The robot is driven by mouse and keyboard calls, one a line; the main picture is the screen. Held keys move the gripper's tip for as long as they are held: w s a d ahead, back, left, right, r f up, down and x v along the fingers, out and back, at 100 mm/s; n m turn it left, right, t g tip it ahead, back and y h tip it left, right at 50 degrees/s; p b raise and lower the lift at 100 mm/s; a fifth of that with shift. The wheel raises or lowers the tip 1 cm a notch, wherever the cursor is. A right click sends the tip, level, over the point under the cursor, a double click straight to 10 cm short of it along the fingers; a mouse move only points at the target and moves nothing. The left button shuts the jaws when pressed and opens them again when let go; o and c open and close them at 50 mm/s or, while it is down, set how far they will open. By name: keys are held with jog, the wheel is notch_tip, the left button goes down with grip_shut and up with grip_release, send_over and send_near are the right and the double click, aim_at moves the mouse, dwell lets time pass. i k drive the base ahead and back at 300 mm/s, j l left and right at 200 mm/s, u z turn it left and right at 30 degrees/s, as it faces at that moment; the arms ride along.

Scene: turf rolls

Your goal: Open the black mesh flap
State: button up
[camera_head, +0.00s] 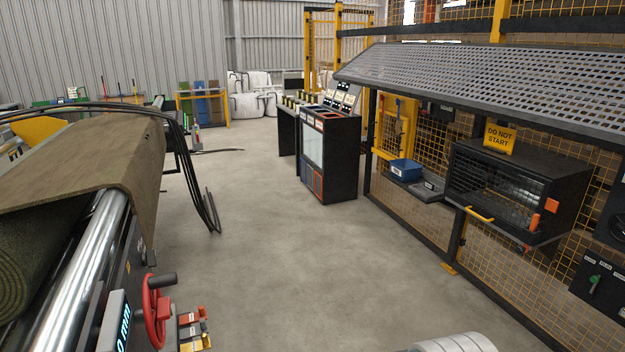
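A black box (535,165) is mounted on the yellow mesh fence at the right. Its front is a black mesh flap (492,188), which looks closed over a dark interior. A yellow handle (480,214) sits at the lower left edge of the front. An orange block (551,205) is at the right of the front, and a smaller orange piece shows below it. A yellow "DO NOT START" sign (500,137) stands on top of the box. My gripper is not in view.
A grey perforated canopy (480,90) overhangs the box. A blue bin (405,170) sits on a shelf to its left. A black cabinet (328,157) stands mid-room. A turf-roll machine (85,250) fills the left. The concrete floor (270,260) between is open.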

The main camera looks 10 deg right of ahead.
aim_at(482, 212)
jog(key=i+z, duration=0.35)
jog(key=i, duration=0.45)
jog(key=i+j+z, duration=0.1)
jog(key=i+z, duration=0.25)
jog(key=i, duration=0.4)
jog(key=i+z, duration=0.25)
jog(key=i, duration=0.2)
jog(key=i+j+z, duration=0.25)
jog(key=i, duration=0.2)
jog(key=i+z, duration=0.25)
jog(key=i, duration=0.2)
jog(key=j, duration=0.05)
